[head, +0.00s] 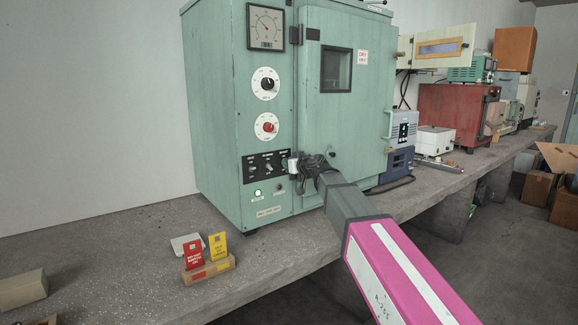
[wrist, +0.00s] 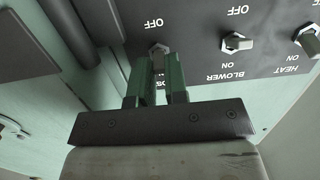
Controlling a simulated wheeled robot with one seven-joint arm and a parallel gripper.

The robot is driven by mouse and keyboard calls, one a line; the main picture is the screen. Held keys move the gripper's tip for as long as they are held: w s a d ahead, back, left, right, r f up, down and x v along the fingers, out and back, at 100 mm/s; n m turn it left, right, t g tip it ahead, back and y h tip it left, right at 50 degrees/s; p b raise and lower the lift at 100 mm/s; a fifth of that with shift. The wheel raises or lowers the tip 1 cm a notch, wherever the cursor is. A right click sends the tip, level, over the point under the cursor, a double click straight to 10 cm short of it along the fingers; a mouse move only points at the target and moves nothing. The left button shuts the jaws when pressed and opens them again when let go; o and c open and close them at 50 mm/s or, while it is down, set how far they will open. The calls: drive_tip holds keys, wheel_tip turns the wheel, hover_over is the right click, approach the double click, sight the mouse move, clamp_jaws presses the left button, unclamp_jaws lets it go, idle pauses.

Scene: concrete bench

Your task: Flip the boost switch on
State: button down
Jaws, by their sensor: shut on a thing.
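A green cabinet (head: 222,120) stands on the bench with a black switch panel (head: 264,168) low on its front. In the wrist view the panel (wrist: 205,60) is upside down. The blower switch (wrist: 236,42) and heat switch (wrist: 308,40) are clear there. The third switch (wrist: 158,48), in line with them, has its label mostly covered by my fingers; I take it for the boost switch. My gripper (wrist: 157,68) is shut on its lever. In the head view my gripper (head: 297,166) is at the panel's right end. Which way that lever points is hidden.
A green lamp (head: 258,192) glows below the panel; a dark red one (head: 279,188) is beside it. Dials (head: 266,84) sit above. The cabinet door (head: 345,120) is right of my gripper. Red and yellow cards (head: 205,250) in a wooden holder stand on the bench at front left.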

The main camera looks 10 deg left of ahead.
drive_tip(key=shift+w+r+g+h, duration=0.1)
drive_tip(key=shift+r+g+h, duration=0.1)
drive_tip(key=shift+g+h, duration=0.25)
drive_tip(key=shift+r+g+h, duration=0.15)
drive_tip(key=shift+g+h, duration=0.1)
drive_tip(key=shift+h, duration=0.1)
drive_tip(key=c, duration=1.1)
unclamp_jaws()
drive_tip(key=shift+c, duration=0.2)
drive_tip(key=v, duration=1)
drive_tip(key=shift+s+d, duration=0.25)
